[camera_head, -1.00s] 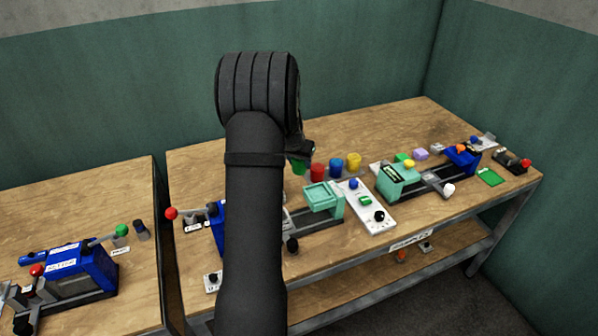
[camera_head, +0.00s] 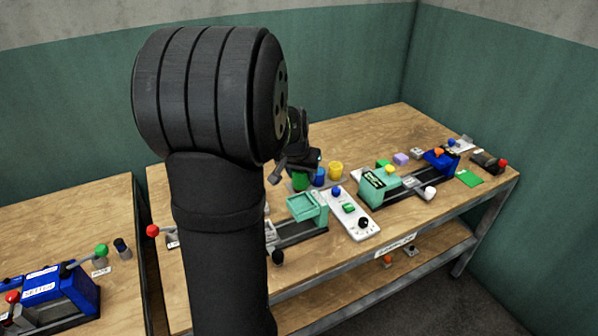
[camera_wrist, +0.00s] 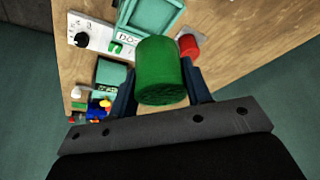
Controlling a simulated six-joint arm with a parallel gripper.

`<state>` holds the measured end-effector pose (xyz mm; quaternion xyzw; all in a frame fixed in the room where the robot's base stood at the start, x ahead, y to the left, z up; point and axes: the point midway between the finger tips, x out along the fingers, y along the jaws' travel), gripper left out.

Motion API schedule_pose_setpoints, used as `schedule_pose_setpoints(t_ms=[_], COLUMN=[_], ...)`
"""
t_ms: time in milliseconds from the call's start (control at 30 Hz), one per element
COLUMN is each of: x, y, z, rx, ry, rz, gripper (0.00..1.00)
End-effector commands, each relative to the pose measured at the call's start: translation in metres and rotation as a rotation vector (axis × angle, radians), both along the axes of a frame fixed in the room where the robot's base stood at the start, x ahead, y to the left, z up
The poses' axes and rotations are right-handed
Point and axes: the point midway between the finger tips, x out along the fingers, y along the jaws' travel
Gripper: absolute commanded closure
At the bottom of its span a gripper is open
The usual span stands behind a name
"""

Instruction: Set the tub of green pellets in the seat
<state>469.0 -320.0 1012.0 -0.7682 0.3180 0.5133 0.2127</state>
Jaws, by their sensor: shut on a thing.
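My gripper (camera_wrist: 159,92) is shut on the green tub (camera_wrist: 158,65), with one dark finger on each side of it in the wrist view. In the head view the green tub (camera_head: 300,182) shows below my gripper, just behind the mint-green press block (camera_head: 308,212). That block has a square, shallow recess in its top and looks empty. Its corner also shows at the top of the wrist view (camera_wrist: 150,14). The tub appears apart from the block. The pellets inside the tub cannot be made out.
A blue tub (camera_head: 319,178) and a yellow tub (camera_head: 336,170) stand behind the press. A white control panel (camera_head: 350,212) lies right of the block. A second press (camera_head: 378,190) stands further right.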

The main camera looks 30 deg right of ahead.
Motion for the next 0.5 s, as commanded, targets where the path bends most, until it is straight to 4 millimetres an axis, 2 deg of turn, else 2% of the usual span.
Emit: schedule_pose_setpoints(t_ms=[267,500], x=[0.000,0.000], y=[0.000,0.000], z=[-0.004,-0.023], rx=[-0.001,0.001], ry=[0.001,0.003], rz=[0.000,0.000], gripper=[0.79,0.79])
